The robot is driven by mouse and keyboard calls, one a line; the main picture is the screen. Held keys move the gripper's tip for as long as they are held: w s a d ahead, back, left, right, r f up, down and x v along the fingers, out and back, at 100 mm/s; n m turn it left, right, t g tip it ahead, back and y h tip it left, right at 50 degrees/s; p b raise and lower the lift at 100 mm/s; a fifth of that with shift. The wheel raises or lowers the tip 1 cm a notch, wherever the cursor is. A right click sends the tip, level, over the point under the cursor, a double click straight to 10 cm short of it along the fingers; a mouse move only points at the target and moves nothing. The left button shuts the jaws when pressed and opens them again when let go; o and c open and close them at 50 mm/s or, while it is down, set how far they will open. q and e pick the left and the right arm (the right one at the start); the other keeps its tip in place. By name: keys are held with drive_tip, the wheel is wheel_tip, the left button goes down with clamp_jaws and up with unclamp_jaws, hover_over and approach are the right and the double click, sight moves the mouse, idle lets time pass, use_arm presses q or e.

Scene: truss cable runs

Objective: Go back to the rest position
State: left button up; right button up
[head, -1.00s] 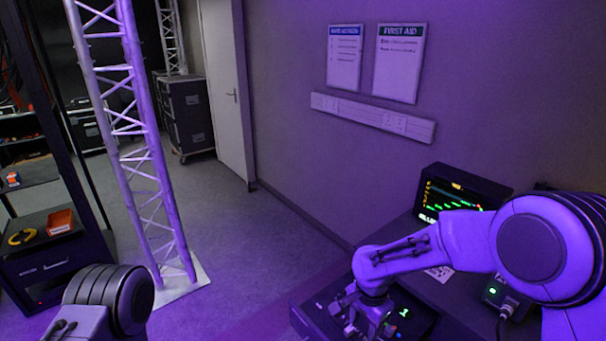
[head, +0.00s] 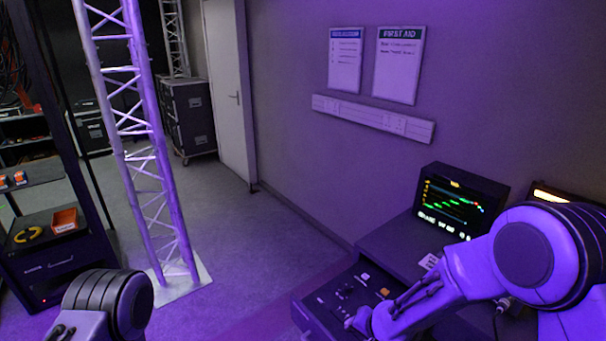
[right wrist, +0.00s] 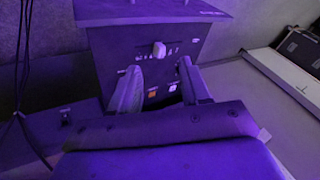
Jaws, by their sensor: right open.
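My right arm (head: 455,285) comes in from the right in the head view and reaches down in front of the dark desk. Beyond the fingers is a dark panel (right wrist: 138,42) with a pale knob (right wrist: 159,48), an orange button (right wrist: 152,95) and a white button. In the head view only an upper part of my left arm (head: 108,302) shows at the lower left; its gripper is out of the picture.
A control panel (head: 335,300) with small switches lies close to my right arm, and a monitor (head: 460,203) stands behind it. A lattice truss (head: 150,160) rises from a white base plate at left. A cart holds a red bin (head: 65,220). The middle floor is clear.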

drive_tip(key=s+d+f+t+h+b, duration=0.1)
drive_tip(key=s+d+f+b, duration=0.15)
drive_tip(key=s+f, duration=0.2)
drive_tip(key=s+d+f+h+b, duration=0.1)
drive_tip(key=s+d+f, duration=0.25)
drive_tip(key=f, duration=0.25)
drive_tip(key=s+d+f+g+h+b, duration=0.1)
drive_tip(key=s+d+f, duration=0.4)
drive_tip(key=s, duration=0.6)
drive_tip(key=s+d+f+g+h+b, duration=0.2)
drive_tip(key=s+d+f+b, duration=0.2)
drive_tip(key=s+f, duration=0.3)
drive_tip(key=s+d, duration=0.1)
drive_tip(key=s, duration=0.4)
